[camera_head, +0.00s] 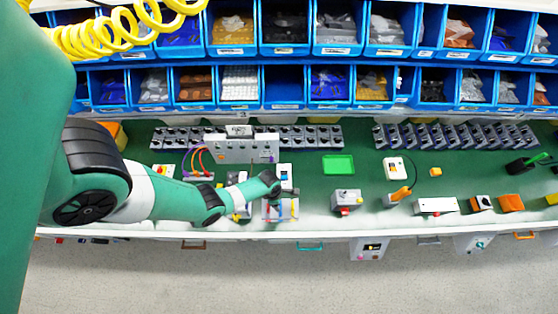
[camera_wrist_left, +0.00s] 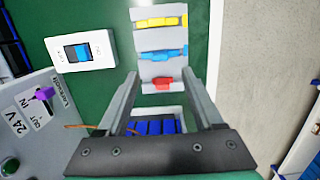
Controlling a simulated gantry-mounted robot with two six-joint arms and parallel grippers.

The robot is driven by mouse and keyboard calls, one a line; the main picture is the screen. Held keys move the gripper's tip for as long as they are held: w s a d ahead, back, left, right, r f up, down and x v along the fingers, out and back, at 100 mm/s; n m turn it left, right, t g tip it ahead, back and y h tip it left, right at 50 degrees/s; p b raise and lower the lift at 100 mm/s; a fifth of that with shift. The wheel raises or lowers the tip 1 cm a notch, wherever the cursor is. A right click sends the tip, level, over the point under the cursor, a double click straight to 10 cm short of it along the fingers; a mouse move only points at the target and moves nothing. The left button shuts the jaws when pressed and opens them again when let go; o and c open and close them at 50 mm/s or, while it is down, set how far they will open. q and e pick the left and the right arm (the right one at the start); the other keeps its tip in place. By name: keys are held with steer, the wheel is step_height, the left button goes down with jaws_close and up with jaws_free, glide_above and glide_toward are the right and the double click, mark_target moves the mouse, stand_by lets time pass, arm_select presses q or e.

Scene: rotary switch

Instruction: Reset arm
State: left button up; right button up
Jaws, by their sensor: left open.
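My left arm comes in from the left in the head view. My left gripper (camera_head: 276,198) hangs over the front part of the green bench. In the left wrist view the gripper (camera_wrist_left: 160,80) is open, with nothing between its fingers. Beyond the fingertips is a light grey panel with a yellow switch (camera_wrist_left: 160,21), a blue switch (camera_wrist_left: 162,53) and a red switch (camera_wrist_left: 161,82). I cannot tell whether the fingers touch the panel. A white plate with a blue and black switch (camera_wrist_left: 78,53) lies left of it. My right gripper does not show.
A grey 24 V power box (camera_wrist_left: 30,110) is left of the gripper in the wrist view. Farther right on the bench are a green tray (camera_head: 338,165), a grey box with a red part (camera_head: 346,198) and an orange-and-white device (camera_head: 397,170). Blue bins (camera_head: 285,28) line the back.

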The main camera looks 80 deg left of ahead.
arm_select(q)
steer(key=r+p, duration=0.1)
steer(key=r, duration=0.2)
steer(key=shift+s+r+p, duration=0.15)
steer(key=shift+s+p, duration=0.05)
steer(key=shift+p, duration=0.2)
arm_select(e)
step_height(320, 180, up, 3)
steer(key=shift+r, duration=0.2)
